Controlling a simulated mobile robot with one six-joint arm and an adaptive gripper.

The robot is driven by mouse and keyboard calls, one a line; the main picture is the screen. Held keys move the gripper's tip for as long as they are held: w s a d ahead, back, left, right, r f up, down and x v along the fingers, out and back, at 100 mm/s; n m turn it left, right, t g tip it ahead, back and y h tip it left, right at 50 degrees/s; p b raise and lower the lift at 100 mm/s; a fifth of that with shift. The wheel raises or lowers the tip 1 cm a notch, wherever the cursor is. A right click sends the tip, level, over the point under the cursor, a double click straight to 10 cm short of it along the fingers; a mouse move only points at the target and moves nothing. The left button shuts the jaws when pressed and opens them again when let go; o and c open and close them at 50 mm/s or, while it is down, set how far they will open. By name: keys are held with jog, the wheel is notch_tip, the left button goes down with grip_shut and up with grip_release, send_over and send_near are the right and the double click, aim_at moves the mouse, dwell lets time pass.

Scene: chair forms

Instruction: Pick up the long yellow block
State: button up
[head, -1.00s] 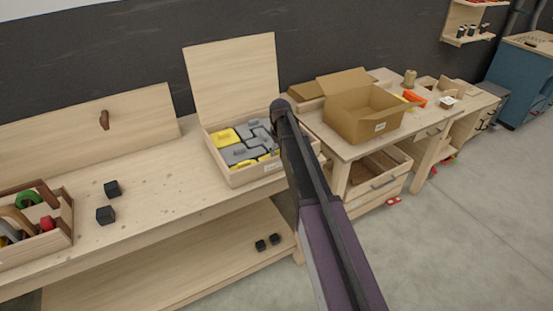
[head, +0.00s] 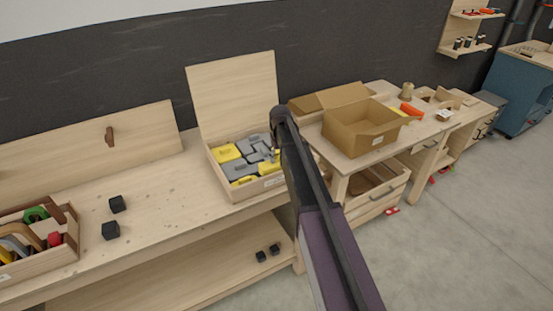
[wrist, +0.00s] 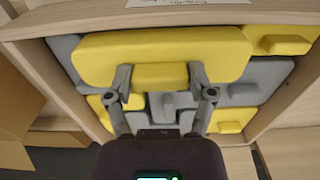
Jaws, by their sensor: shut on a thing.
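The long yellow block (wrist: 165,42) lies across the top of the wrist view, beside the labelled wall of the open wooden box (wrist: 285,108). My gripper (wrist: 160,76) has one finger at each side of the block's raised yellow grip and is shut on it. Whether the block is lifted clear of the blocks around it I cannot tell. In the head view the box (head: 229,192) stands on the bench with grey and yellow blocks in it. My arm hides its right end, and my fingers are not clear there.
Grey blocks (wrist: 268,75) and smaller yellow blocks (wrist: 283,40) lie close around the long block. The box's lid (head: 233,95) stands raised at the back. A cardboard box (head: 365,130) is to the right. Black cubes (head: 111,230) and a filled tray (head: 70,240) are left.

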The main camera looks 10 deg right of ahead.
jog(key=shift+r+p, duration=2.05)
jog(key=shift+r, duration=0.45)
jog(key=shift+f, duration=0.1)
